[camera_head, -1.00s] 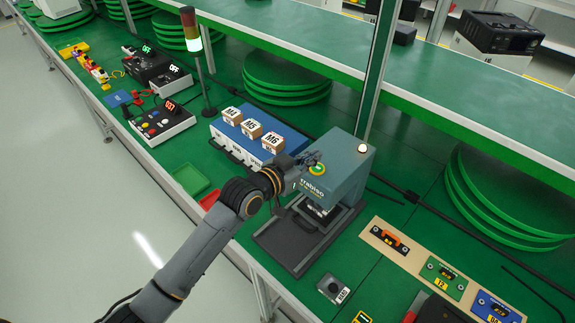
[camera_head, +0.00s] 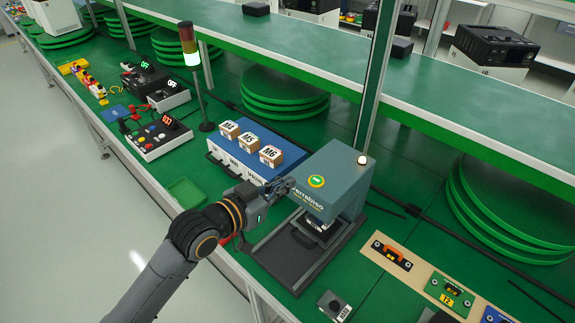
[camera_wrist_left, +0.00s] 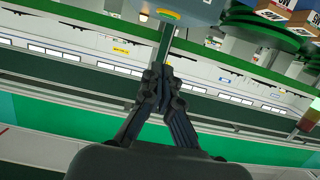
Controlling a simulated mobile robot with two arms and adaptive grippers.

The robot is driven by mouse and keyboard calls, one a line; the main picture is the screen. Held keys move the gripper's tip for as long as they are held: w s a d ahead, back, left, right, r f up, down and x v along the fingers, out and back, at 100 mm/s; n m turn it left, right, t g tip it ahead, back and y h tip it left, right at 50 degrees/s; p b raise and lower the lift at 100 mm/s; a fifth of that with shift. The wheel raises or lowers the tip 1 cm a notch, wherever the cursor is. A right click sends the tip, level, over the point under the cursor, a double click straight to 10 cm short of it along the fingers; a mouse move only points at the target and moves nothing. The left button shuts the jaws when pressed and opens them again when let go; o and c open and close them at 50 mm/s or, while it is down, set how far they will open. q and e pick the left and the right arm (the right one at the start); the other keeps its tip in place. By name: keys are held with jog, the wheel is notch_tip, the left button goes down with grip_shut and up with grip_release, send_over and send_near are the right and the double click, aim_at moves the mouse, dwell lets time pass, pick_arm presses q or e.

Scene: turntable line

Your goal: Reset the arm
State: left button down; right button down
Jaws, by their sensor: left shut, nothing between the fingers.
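My left arm comes in from the lower left in the head view. Its gripper (camera_head: 284,188) is at the left side of the blue-grey press-like machine (camera_head: 330,178), near its upper front edge. I cannot tell whether it touches the machine. In the left wrist view the gripper's fingers (camera_wrist_left: 160,75) are together and hold nothing. My right gripper is not in view.
A blue case (camera_head: 246,150) with three boxes marked M stands left of the machine. A signal tower (camera_head: 190,60), a control box (camera_head: 158,134) and a green tray (camera_head: 185,193) are further left. A fixture board (camera_head: 420,272) lies right. The floor is clear.

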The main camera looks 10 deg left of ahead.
pick_arm(q)
jog(key=s+a+f+n+g+y, duration=0.25)
jog(key=s+a+f, duration=0.3)
jog(key=s, duration=0.35)
jog(key=s+a+f+n+g+y, duration=0.1)
jog(key=s+a+f+g+y, duration=0.25)
jog(key=s+f, duration=0.45)
jog(key=s+a+f+n+g+y, duration=0.25)
jog(key=s+a+f, duration=0.25)
jog(key=s, duration=0.6)
notch_tip(320, 180, down, 26)
jog(key=m+g+b, duration=0.1)
jog(key=g+b, duration=0.1)
jog(key=s+a+f+b, duration=0.1)
jog(key=s+a+f, duration=0.1)
jog(key=s+f, duration=1.5)
notch_tip(320, 180, down, 3)
jog(key=shift+a+f+g+b, duration=0.1)
jog(key=shift+a+g+b, duration=0.25)
jog(key=shift+g+b, duration=0.1)
jog(key=shift+y, duration=0.25)
